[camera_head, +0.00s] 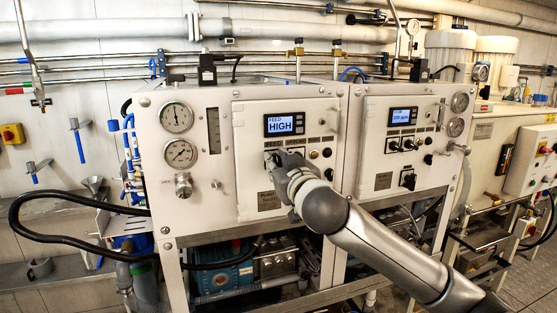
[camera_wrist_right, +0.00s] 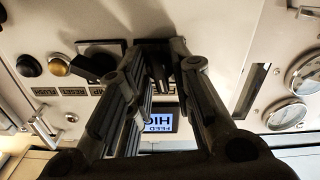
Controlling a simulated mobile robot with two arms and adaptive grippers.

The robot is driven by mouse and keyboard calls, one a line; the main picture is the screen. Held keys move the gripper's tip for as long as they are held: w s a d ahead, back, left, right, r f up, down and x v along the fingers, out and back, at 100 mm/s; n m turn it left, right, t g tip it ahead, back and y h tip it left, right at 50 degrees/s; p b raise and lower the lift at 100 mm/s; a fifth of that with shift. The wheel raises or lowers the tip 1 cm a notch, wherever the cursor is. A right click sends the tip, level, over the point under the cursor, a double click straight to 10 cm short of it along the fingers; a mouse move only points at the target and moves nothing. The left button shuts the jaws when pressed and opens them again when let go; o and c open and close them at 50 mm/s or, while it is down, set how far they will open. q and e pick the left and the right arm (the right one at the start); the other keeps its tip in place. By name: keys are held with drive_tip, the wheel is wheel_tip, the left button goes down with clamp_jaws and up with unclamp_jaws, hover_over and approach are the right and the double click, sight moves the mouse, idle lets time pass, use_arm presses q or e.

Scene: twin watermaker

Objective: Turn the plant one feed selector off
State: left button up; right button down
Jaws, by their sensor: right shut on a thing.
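The left cabinet panel (camera_head: 243,190) has a display (camera_head: 285,124) reading "FEED HIGH". My right gripper (camera_head: 273,160) is at this panel, just below the display, and covers most of the knob there. In the right wrist view, which shows the panel upside down, the display (camera_wrist_right: 160,123) also shows between my fingers. My right gripper (camera_wrist_right: 158,60) is shut on a dark selector knob (camera_wrist_right: 158,76), with one finger on each side. The knob's exact pointing is hard to read behind the fingers. My left gripper is not in view.
Beside the held knob are another black knob (camera_wrist_right: 93,66), a gold button (camera_wrist_right: 60,66) and a black button (camera_wrist_right: 28,66). Two gauges (camera_head: 177,117) sit left on the cabinet. A similar right panel (camera_head: 385,172) has its own display (camera_head: 402,116). A black hose (camera_head: 60,237) loops at left.

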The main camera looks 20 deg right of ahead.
drive_tip(key=n+p, duration=0.3)
drive_tip(key=n, duration=0.2)
drive_tip(key=shift+r+n+p, duration=0.15)
drive_tip(key=shift+n+p, duration=0.15)
drive_tip(key=shift+p, duration=0.05)
drive_tip(key=shift+n+p, duration=1.4)
drive_tip(key=shift+n, duration=0.7)
drive_tip(key=shift+f, duration=0.2)
drive_tip(key=c, duration=1.5)
unclamp_jaws()
drive_tip(key=shift+s, duration=0.1)
drive_tip(key=s, duration=1.1)
drive_tip(key=shift+s+d, duration=0.15)
drive_tip(key=shift+s, duration=0.25)
